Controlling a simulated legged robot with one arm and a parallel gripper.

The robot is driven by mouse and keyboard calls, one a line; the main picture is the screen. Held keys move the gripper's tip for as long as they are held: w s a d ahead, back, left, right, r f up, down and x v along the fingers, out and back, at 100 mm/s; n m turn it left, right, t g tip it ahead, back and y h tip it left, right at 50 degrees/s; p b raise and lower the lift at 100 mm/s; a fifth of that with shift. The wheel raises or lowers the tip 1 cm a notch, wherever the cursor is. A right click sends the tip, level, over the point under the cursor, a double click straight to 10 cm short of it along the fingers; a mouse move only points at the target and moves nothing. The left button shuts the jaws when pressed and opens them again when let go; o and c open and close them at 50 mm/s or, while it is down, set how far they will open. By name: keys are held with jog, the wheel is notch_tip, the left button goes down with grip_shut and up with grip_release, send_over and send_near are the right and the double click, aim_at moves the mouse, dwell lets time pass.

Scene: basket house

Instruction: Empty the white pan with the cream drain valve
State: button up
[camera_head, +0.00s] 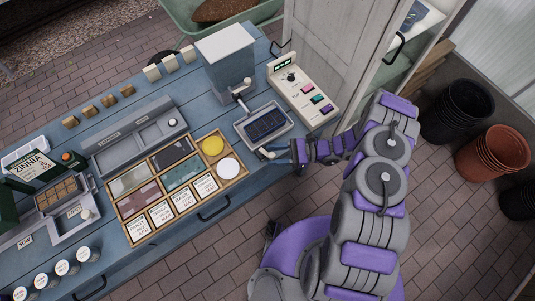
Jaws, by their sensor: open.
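A pale pan (287,124) with a dark grid-like inside sits at the right end of the blue bench. A cream valve lever (267,153) sticks out at its front corner, over the bench edge. My gripper (281,154) is open just right of this lever, reaching in from the right at bench-edge height. The fingertips are small and dark here, and I cannot tell whether they touch the lever. What lies under the valve is hidden.
A grey hopper (229,66) with a cream lever stands behind the pan. A control panel (302,94) with coloured buttons is right of it. A wooden divided tray (144,237) lies to the left. Stacked pots (493,153) stand on the brick floor at right.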

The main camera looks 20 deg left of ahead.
jog(key=shift+x, duration=1.7)
jog(key=shift+w, duration=0.1)
jog(key=shift+d, duration=0.2)
jog(key=c, duration=0.3)
grip_shut()
